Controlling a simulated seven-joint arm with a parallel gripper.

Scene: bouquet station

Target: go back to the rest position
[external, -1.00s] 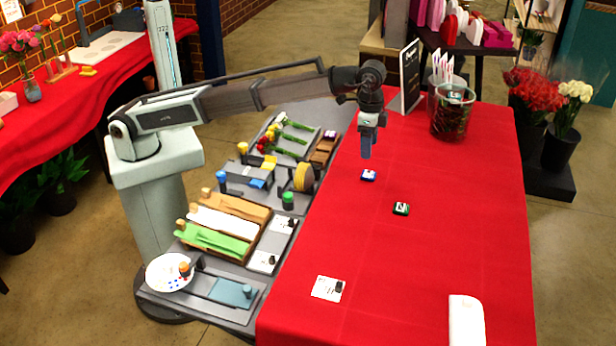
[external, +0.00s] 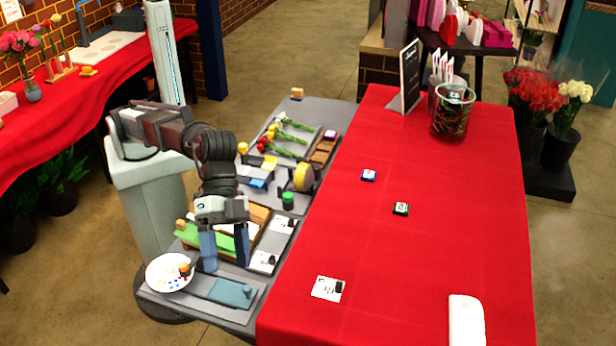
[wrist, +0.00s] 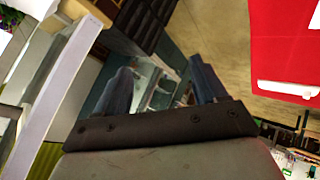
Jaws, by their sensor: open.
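My gripper (external: 225,250) hangs pointing down over the front part of the grey work table (external: 318,112), with its two blue fingers apart and nothing between them. In the external view it is in front of the wooden tray of paper sheets and hides part of it. The green sheet (external: 190,235) shows to its left. In the wrist view my gripper (wrist: 165,85) also shows its two fingers spread and empty. My arm is folded back close to its base.
A white paint palette (external: 165,273) and a blue-grey pad (external: 230,293) lie close by on the grey table. White cards (external: 262,263) lie to the right. The red table (external: 430,260) holds small dark blocks, a card, a glass vase (external: 452,115) and a black sign (external: 410,75).

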